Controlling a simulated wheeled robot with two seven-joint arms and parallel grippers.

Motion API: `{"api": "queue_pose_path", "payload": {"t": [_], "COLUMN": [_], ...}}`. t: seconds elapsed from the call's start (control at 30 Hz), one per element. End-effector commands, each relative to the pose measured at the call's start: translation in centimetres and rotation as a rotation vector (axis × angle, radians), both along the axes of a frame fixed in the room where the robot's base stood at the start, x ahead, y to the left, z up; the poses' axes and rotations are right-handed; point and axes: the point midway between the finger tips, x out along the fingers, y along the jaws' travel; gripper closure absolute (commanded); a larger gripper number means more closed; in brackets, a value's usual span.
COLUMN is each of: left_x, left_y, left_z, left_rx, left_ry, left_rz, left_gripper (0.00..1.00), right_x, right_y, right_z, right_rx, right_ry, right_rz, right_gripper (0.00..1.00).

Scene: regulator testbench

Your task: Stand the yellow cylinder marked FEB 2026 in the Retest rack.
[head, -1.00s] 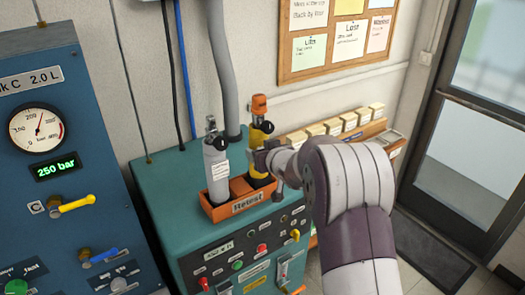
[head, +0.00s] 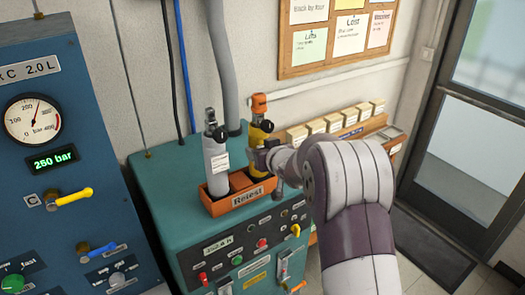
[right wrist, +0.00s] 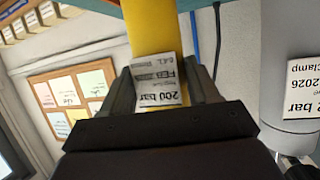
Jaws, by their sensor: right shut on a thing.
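The yellow cylinder (head: 256,168) with an orange top stands upright in the right part of the orange Retest rack (head: 249,196). Its lower end is hidden behind the rack's front wall, so I cannot tell whether it touches the bottom. My right gripper (head: 262,156) is shut on its body from the right. In the right wrist view the gripper (right wrist: 163,88) has the yellow cylinder (right wrist: 158,28) between its fingers, with a label reading 200 bar and FEB, partly covered. My left gripper is not in view.
A grey cylinder (head: 216,160) stands in the rack's left part, close beside the yellow one; it also shows in the right wrist view (right wrist: 285,45). The rack sits on a teal bench (head: 165,175). A blue gauge panel (head: 85,150) stands at the left, and small boxes (head: 335,122) behind right.

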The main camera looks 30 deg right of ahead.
Motion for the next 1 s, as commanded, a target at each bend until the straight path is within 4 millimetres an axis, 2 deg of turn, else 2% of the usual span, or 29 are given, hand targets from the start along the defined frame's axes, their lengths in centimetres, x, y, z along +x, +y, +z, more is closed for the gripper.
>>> {"api": "queue_pose_path", "payload": {"t": [0.57, 0.6, 0.67, 0.7, 1.0], "left_x": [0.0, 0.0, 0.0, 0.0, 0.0], "left_y": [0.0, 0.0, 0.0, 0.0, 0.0], "left_z": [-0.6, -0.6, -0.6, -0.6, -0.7], "left_rx": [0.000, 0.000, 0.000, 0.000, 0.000], "left_ry": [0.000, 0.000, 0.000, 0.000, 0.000], "left_rz": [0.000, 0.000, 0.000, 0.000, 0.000], "left_gripper": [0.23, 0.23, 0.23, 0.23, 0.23], "right_x": [0.1, 0.1, 0.1, 0.1, -0.3], "right_y": [0.0, 0.0, 0.0, 0.0, 0.0], "right_z": [-0.5, -0.5, -0.5, -0.5, -0.9], "right_rx": [-0.001, -0.001, -0.001, -0.001, 0.000], "right_ry": [-0.007, -0.006, -0.005, -0.005, 0.004], "right_rz": [0.000, 0.000, 0.000, 0.000, -0.001], "right_gripper": [0.82, 0.33, 0.14, 0.10, 0.10]}}
